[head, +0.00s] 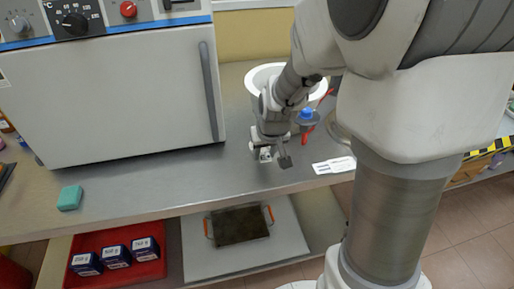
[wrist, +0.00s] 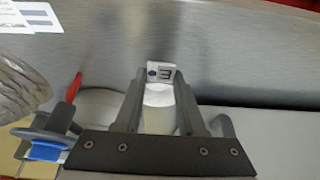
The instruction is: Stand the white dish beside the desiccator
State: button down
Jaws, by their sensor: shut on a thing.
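I take the held piece for the white dish. A clear item with a blue knob (head: 307,114) stands right of my gripper, probably the desiccator or its lid. A large white round vessel (head: 262,78) is behind, partly hidden by my arm.
A white oven (head: 120,95) with a vertical handle fills the left. A red tool (wrist: 74,88) and printed paper (head: 334,165) lie to the right. A green block (head: 70,197) sits on the bench's left. The front bench strip between is clear. A shelf below holds boxes (head: 117,256).

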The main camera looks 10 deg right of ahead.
aim_at(265, 158)
jog(key=shift+f+b, duration=0.45)
jog(key=shift+f, duration=1.2)
jog(key=shift+f, duration=0.25)
jog(key=c, duration=0.5)
grip_release()
jog(key=shift+r, duration=0.1)
jog(key=shift+r, duration=0.1)
